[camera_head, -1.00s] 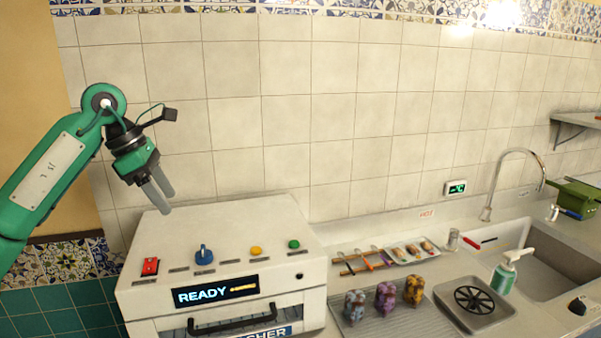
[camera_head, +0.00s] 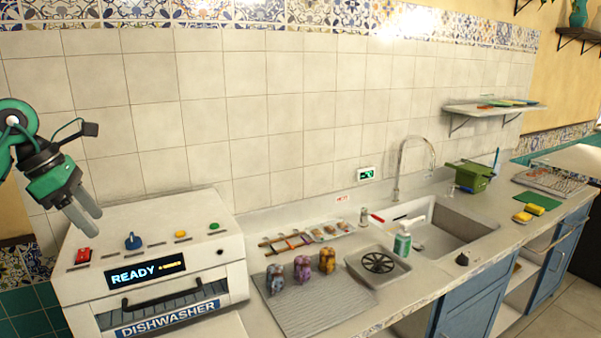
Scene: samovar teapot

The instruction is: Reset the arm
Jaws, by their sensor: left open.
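My left gripper (camera_head: 86,216) is at the left edge of the head view, on a green arm. Its two grey fingers point down and to the right, slightly apart, with nothing between them. It appears in front of the left part of the white dishwasher (camera_head: 205,258), whose display reads READY. My right gripper does not show.
Several patterned cups (camera_head: 302,268) stand on a ribbed drainboard (camera_head: 315,306). A soap bottle (camera_head: 402,243) stands by the sink (camera_head: 450,226) and its tap (camera_head: 401,165). A green box (camera_head: 470,176) and yellow sponges (camera_head: 533,211) are farther right. A wall shelf (camera_head: 490,108) hangs above.

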